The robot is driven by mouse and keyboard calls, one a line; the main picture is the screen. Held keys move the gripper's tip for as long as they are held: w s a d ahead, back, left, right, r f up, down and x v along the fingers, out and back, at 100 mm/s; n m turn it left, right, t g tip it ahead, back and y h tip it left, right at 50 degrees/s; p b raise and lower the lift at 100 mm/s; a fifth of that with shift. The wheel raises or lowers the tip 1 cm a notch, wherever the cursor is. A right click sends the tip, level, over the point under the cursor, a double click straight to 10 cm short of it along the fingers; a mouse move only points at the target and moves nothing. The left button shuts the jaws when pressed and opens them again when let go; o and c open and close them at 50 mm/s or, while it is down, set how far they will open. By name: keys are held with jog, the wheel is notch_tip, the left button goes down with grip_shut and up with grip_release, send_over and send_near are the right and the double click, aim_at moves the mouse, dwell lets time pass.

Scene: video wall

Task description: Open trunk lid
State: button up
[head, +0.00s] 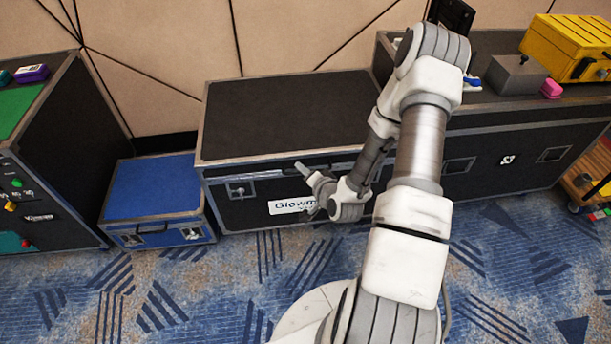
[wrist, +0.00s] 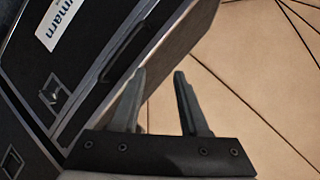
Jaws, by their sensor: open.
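The trunk is a black case with grey metal edges and a white label on its front. Its lid (head: 290,112) is flat and closed in the head view. The label (head: 290,205) is partly hidden by my arm. My gripper (head: 303,170) is in front of the trunk, near the lid's front edge. In the wrist view my gripper (wrist: 160,76) is open, with nothing between the fingers. The trunk's front (wrist: 85,65) fills the left there, and the left finger overlaps the lid's edge. I cannot tell whether it touches.
A blue case (head: 155,187) stands left of the trunk, beside a tall black case (head: 75,150). On the right, a long black case (head: 510,150) carries a yellow toolbox (head: 567,45) and a grey box (head: 516,75). A panelled wall (head: 180,50) rises behind. Patterned carpet in front is clear.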

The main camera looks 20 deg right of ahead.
jog(key=s+f+m+t+h+b, duration=0.2)
jog(key=s+f+m+h+b, duration=0.3)
jog(key=f+m, duration=0.45)
jog(key=shift+n+y, duration=0.25)
jog(key=shift+y, duration=0.15)
jog(key=x, duration=0.5)
jog(key=b+x, duration=0.1)
jog(key=x, duration=0.5)
jog(key=b+x, duration=0.1)
jog(key=x, duration=0.4)
jog(key=shift+w+d+r, duration=0.15)
jog(key=shift+d+r, duration=0.15)
jog(key=shift+d, duration=0.1)
grip_shut()
